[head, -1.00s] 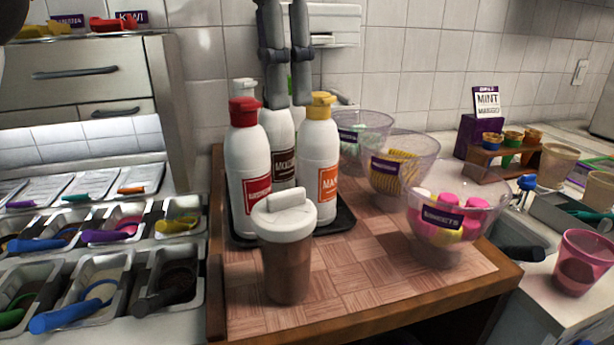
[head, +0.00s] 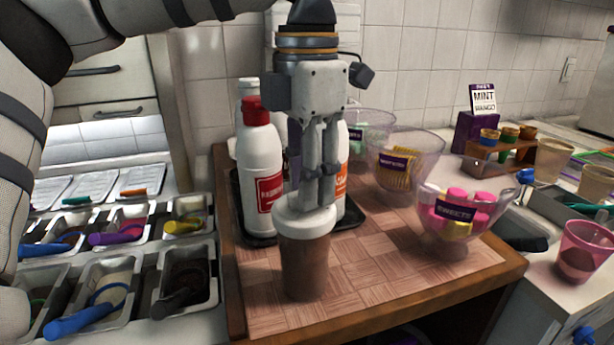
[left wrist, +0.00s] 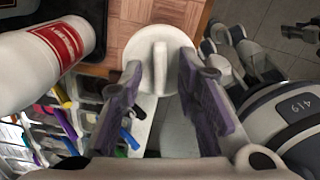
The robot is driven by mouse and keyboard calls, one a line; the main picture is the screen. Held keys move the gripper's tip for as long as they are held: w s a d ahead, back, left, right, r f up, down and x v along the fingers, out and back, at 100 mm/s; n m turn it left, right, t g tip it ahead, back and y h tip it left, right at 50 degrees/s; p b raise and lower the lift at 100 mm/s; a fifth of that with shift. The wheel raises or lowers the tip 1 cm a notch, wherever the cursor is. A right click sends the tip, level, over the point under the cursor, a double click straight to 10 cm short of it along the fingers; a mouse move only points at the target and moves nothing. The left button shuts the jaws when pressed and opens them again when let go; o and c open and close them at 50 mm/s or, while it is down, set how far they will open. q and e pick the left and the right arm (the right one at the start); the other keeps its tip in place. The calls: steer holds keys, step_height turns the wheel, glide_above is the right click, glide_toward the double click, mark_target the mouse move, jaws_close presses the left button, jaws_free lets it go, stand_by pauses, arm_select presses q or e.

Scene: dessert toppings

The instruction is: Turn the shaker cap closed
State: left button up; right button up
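The shaker (head: 305,265) is a clear cup with brown contents, upright on the wooden board. Its white cap (head: 291,226) sits on top, and the cap's raised bar is hidden behind my fingers in the head view. In the left wrist view the round cap (left wrist: 184,58) and its upright bar (left wrist: 160,68) show between my fingers. My left gripper (head: 318,200) points down over the cap. It is open, with purple finger pads on both sides of the bar and a gap to it. My right gripper cannot be made out clearly; parts of my body show at right in the wrist view.
A red-capped bottle (head: 262,165) stands close behind and left of the shaker, with other bottles on a black tray. Clear bowls, one with pink and yellow sweets (head: 458,212), stand to the right. Topping bins (head: 105,285) lie left. The board's front right is clear.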

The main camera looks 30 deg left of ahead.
arm_select(q)
steer(key=shift+c, duration=0.6)
jaws_close()
steer(key=m, duration=0.4)
steer(key=shift+o, duration=0.6)
jaws_free()
step_height(320, 180, up, 12)
steer(key=shift+s, duration=0.1)
